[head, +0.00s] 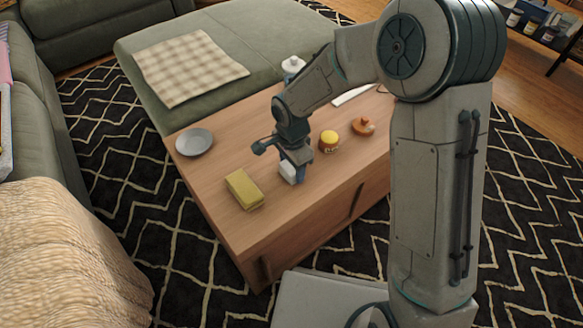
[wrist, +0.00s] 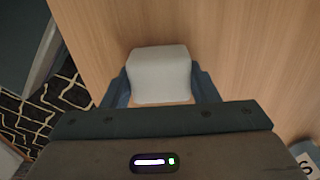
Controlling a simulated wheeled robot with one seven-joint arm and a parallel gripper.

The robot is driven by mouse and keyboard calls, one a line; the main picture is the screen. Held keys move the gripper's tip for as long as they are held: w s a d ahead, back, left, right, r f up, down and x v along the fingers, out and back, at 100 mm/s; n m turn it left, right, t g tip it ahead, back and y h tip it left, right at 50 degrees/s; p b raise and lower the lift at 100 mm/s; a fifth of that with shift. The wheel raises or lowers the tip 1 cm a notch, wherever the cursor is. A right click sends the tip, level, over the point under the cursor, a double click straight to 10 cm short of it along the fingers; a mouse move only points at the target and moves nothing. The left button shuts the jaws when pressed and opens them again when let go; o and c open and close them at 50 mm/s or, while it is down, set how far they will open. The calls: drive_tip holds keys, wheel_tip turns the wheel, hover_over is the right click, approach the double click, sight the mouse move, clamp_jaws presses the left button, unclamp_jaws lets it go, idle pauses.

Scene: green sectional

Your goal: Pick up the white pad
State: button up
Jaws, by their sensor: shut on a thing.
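The white pad (head: 288,172) is a small, pale block at the wooden coffee table, under my gripper (head: 292,170). In the wrist view the white pad (wrist: 158,74) sits between the two blue fingers of my gripper (wrist: 160,88), which touch its left and right sides. My gripper is shut on the pad. I cannot tell whether the pad touches the tabletop or is slightly above it. My fingers hide part of the pad in the head view.
On the wooden table (head: 225,150) are a yellow-green block (head: 244,189), a grey plate (head: 194,142), a yellow-topped jar (head: 329,141) and an orange-brown object (head: 363,126). Bare tabletop lies between plate and gripper.

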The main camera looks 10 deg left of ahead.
drive_tip(key=shift+r, duration=0.1)
drive_tip(key=r+p, duration=0.1)
drive_tip(key=r, duration=0.1)
drive_tip(key=d+r+p, duration=0.1)
drive_tip(key=r+p, duration=0.1)
drive_tip(key=r, duration=0.1)
drive_tip(key=shift+d, duration=0.1)
drive_tip(key=d+r+p, duration=0.3)
drive_tip(key=d+r, duration=0.2)
drive_tip(key=d, duration=0.5)
drive_tip(key=shift+w+d+r, duration=0.15)
drive_tip(key=shift+d+r, duration=0.1)
drive_tip(key=shift+r, duration=0.15)
drive_tip(key=shift+o, duration=0.6)
